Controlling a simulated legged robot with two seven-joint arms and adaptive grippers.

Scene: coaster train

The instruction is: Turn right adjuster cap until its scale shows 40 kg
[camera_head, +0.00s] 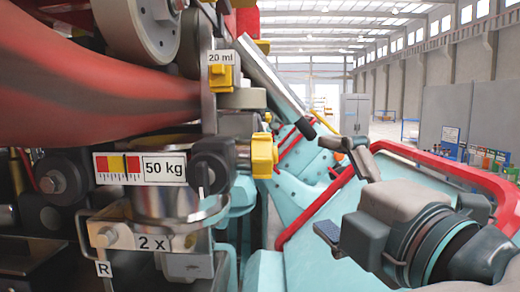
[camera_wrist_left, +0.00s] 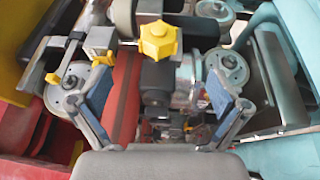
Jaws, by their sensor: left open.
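A scale label reading 50 kg (camera_head: 140,168), with red and yellow bands, sits beside a metal cylinder (camera_head: 160,200). An R tag (camera_head: 104,269) and a 2 x plate (camera_head: 151,242) are below it. A dark round knob (camera_head: 212,165) and a yellow star knob (camera_head: 263,155) are to its right. I cannot tell for certain which part is the right adjuster cap. My left gripper (camera_head: 316,180) is open and empty, right of these parts and apart from them. In the left wrist view its fingers are spread, with the yellow star knob (camera_wrist_left: 158,40) ahead between them. My right gripper is out of view.
A large red curved part (camera_head: 90,80) and a grey wheel (camera_head: 137,25) crowd the left. A yellow part tagged 20 ml (camera_head: 221,78) sits above. A teal panel with a red rim (camera_head: 440,165) lies right, near my arm. Open hall is beyond.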

